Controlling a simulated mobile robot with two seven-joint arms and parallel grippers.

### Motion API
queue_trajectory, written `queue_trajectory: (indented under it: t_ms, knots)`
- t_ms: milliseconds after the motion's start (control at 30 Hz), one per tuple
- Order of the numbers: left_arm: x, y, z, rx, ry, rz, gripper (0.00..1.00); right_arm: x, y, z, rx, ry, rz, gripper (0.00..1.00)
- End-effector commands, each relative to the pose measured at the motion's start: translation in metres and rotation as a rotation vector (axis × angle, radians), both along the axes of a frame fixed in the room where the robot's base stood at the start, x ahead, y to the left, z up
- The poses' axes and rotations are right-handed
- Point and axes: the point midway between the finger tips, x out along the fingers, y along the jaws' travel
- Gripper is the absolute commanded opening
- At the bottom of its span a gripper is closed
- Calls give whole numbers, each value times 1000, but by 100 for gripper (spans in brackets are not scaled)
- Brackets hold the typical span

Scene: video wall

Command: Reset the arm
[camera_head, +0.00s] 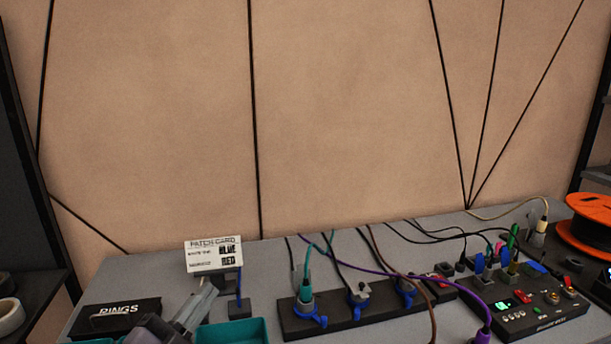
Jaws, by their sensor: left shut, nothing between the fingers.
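My left gripper (204,294) shows at the bottom left of the head view, with its grey fingers pointing up and right. It is shut with nothing held. Its fingertips are just below a white patch card (213,254) on a small stand, and I cannot tell whether they touch it. The rest of the left arm is mostly cut off by the lower edge. My right gripper is not in view.
A grey table (262,262) holds a black RINGS box (118,318), a teal tray (236,331), a black socket strip (340,318) with cables, and a control box (545,318). An orange spool (592,208) stands at right. The tan wall is behind.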

Motion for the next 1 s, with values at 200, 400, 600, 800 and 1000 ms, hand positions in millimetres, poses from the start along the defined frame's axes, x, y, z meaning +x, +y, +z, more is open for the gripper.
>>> queue_trajectory:
  t_ms: [200, 400, 600, 800, 1000]
  knots:
    - [-17, 63, -43, -274, 286, 341, 0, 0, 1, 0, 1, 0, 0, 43]
    - [-65, 100, -115, -417, 677, 590, 0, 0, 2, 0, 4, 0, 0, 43]
    - [-136, 103, -177, -459, 1091, 718, 0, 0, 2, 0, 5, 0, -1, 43]
    - [-197, 91, -207, -447, 1391, 739, 0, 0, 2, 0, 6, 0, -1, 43]
    - [-250, 76, -219, -417, 1635, 713, 0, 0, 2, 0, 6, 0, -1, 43]
